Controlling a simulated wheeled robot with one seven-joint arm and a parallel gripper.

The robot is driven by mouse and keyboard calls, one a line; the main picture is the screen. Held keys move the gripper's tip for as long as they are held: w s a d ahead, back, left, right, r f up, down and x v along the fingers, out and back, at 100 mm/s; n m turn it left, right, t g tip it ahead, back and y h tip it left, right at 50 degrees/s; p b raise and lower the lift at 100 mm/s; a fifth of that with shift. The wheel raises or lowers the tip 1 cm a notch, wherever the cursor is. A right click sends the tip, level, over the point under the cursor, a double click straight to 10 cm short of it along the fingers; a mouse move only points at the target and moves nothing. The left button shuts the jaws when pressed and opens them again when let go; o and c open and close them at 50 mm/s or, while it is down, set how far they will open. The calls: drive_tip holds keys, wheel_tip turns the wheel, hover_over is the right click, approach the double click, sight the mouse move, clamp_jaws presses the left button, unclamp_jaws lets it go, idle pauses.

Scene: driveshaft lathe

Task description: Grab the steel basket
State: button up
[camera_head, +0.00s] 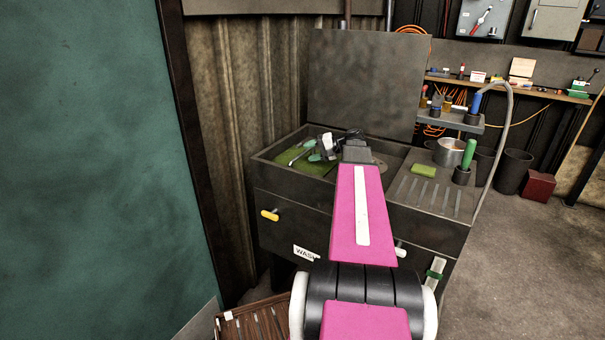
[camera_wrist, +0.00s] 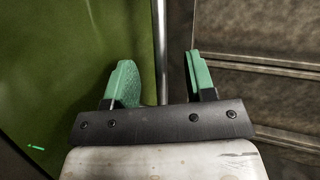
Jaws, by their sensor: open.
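A round, open-topped steel vessel (camera_head: 449,150) stands on the ribbed right-hand top of the wash station; it looks like the steel basket, but I cannot make out any mesh. My gripper (camera_head: 304,152) is over the green-floored basin, well to the left of that vessel. In the wrist view its two green fingers (camera_wrist: 158,60) are spread apart and hold nothing. A thin upright metal bar (camera_wrist: 160,45) shows between them; I cannot tell what it belongs to or how far off it is.
The wash station's basin rim (camera_head: 273,165) and tall raised panel (camera_head: 365,85) surround my gripper. A green sponge (camera_head: 423,170) and a green-handled tool (camera_head: 468,153) are near the vessel. A hose (camera_head: 509,125) arches at right. A teal panel (camera_head: 90,150) stands close at left.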

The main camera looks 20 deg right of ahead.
sight(304, 154)
drive_tip(key=shift+s+a+x, duration=0.1)
drive_tip(key=shift+s+x, duration=0.05)
drive_tip(key=shift+x, duration=1.2)
drive_tip(key=shift+s+a+x, duration=0.1)
drive_tip(key=shift+s+x, duration=0.1)
drive_tip(key=shift+x, duration=1.2)
drive_tip(key=shift+c, duration=0.3)
clamp_jaws()
